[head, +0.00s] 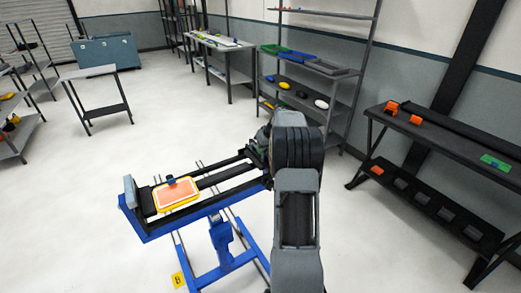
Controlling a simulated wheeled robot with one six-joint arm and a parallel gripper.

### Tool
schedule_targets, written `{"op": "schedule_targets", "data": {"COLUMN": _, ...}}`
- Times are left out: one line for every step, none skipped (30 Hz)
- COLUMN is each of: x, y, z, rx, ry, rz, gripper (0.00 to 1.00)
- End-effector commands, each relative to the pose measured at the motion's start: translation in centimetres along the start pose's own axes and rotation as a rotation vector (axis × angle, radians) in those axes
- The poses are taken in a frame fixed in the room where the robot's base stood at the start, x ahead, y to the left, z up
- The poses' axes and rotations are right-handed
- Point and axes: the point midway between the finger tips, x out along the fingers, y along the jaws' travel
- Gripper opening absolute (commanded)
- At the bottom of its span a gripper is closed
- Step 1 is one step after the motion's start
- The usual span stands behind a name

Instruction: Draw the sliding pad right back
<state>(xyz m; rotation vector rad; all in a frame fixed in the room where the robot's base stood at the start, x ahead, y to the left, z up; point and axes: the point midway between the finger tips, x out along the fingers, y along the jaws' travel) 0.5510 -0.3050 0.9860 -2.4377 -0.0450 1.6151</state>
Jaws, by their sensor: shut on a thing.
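A blue stand (220,232) carries long black rails (222,177). A grey upright pad (129,190) stands at their left end. An orange panel with a yellow rim (175,195) lies flat across the rails near that pad, with a small dark blue piece on its far edge. My gripper (256,156) is at the right end of the rails, shut on what seems to be the sliding pad. My own arm and wrist hide most of the sliding pad and the fingertips. A wide gap of rail lies between the panel and my gripper.
A dark bench (440,135) with orange parts stands at the right. A shelf rack (315,85) with trays stands behind. A small grey table (90,75) is at the back left. The white floor left of the stand is clear.

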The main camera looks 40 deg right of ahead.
Motion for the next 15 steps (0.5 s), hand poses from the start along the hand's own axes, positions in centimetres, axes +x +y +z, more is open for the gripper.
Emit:
{"op": "schedule_targets", "data": {"x": -0.23, "y": 0.31, "z": -0.11, "rx": 0.004, "ry": 0.008, "rz": 0.008, "gripper": 0.17}}
{"op": "schedule_targets", "data": {"x": -0.23, "y": 0.32, "z": -0.1, "rx": 0.004, "ry": 0.008, "rz": 0.008, "gripper": 0.2}}
{"op": "schedule_targets", "data": {"x": -0.22, "y": 0.31, "z": -0.09, "rx": 0.004, "ry": 0.007, "rz": 0.008, "gripper": 0.23}}
{"op": "schedule_targets", "data": {"x": -0.21, "y": 0.29, "z": -0.09, "rx": 0.003, "ry": 0.007, "rz": 0.007, "gripper": 0.26}}
{"op": "schedule_targets", "data": {"x": -0.2, "y": 0.26, "z": -0.08, "rx": 0.003, "ry": 0.007, "rz": 0.007, "gripper": 0.29}}
{"op": "schedule_targets", "data": {"x": -0.18, "y": 0.22, "z": -0.08, "rx": 0.002, "ry": 0.006, "rz": 0.006, "gripper": 0.33}}
{"op": "schedule_targets", "data": {"x": -0.16, "y": 0.18, "z": -0.09, "rx": 0.002, "ry": 0.006, "rz": 0.006, "gripper": 0.36}}
{"op": "schedule_targets", "data": {"x": -0.14, "y": 0.15, "z": -0.09, "rx": 0.001, "ry": 0.005, "rz": 0.005, "gripper": 0.38}}
{"op": "schedule_targets", "data": {"x": -0.12, "y": 0.1, "z": -0.09, "rx": 0.001, "ry": 0.005, "rz": 0.005, "gripper": 0.38}}
{"op": "schedule_targets", "data": {"x": -0.11, "y": 0.08, "z": -0.09, "rx": 0.0, "ry": 0.004, "rz": 0.005, "gripper": 0.38}}
{"op": "schedule_targets", "data": {"x": -0.1, "y": 0.06, "z": -0.09, "rx": 0.0, "ry": 0.004, "rz": 0.004, "gripper": 0.38}}
{"op": "schedule_targets", "data": {"x": -0.08, "y": 0.03, "z": -0.09, "rx": 0.0, "ry": 0.004, "rz": 0.004, "gripper": 0.38}}
{"op": "schedule_targets", "data": {"x": -0.08, "y": 0.02, "z": -0.09, "rx": -0.001, "ry": 0.003, "rz": 0.004, "gripper": 0.38}}
{"op": "schedule_targets", "data": {"x": -0.09, "y": 0.02, "z": -0.09, "rx": -0.001, "ry": 0.003, "rz": 0.004, "gripper": 0.38}}
{"op": "schedule_targets", "data": {"x": -0.17, "y": 0.02, "z": -0.09, "rx": -0.001, "ry": 0.003, "rz": 0.004, "gripper": 0.38}}
